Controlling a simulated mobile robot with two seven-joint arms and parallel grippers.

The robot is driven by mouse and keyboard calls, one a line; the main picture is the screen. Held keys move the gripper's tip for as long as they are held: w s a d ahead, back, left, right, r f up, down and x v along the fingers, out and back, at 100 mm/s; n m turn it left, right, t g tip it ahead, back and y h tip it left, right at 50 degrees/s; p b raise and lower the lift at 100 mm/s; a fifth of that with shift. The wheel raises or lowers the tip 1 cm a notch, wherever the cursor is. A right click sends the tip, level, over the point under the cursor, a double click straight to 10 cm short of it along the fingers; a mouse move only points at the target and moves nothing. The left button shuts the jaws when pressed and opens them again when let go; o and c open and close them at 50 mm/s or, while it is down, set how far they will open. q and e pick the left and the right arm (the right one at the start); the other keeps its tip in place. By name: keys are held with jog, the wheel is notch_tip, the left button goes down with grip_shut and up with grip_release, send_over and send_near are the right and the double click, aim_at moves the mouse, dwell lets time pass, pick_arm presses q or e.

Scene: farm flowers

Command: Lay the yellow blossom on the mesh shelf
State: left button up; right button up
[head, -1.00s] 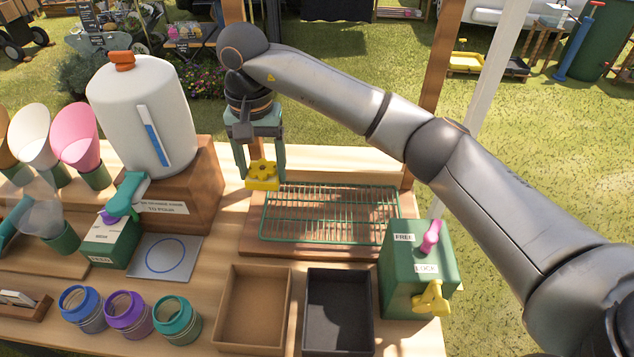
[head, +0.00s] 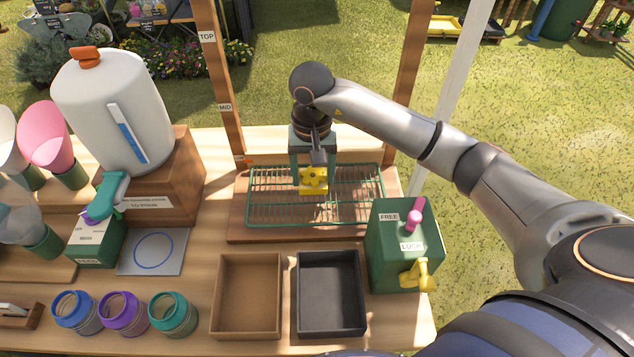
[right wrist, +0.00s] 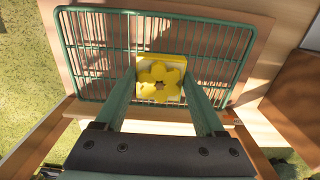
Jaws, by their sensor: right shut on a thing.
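The yellow blossom (head: 313,178) is a flower shape on a yellow block. It also shows in the right wrist view (right wrist: 160,82). My right gripper (head: 314,184) is shut on it, one finger at each side, and holds it over the green mesh shelf (head: 262,205). The mesh shelf also shows in the right wrist view (right wrist: 100,60), behind the blossom. I cannot tell whether the blossom touches the wires. My left gripper is not in view.
A green box (head: 392,263) with a pink lever and a yellow knob stands right of the shelf. A brown tray (head: 220,300) and a black tray (head: 303,305) sit in front. Wooden posts (head: 222,70) rise behind. A white tank (head: 95,90) stands left.

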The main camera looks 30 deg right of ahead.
aim_at(317, 179)
jog(key=shift+s+d+f, duration=0.1)
jog(key=shift+d+f, duration=0.1)
jog(key=shift+f, duration=0.05)
notch_tip(317, 179, down, 3)
jog(key=shift+s+d+p, duration=0.1)
jog(key=shift+d+p, duration=0.05)
jog(key=shift+p, duration=0.35)
jog(key=shift+f, duration=0.25)
jog(key=shift+f, duration=0.2)
jog(key=o, duration=1.3)
jog(key=shift+r, duration=0.1)
notch_tip(317, 179, up, 12)
jog(key=shift+r+b, duration=0.15)
jog(key=shift+b, duration=0.55)
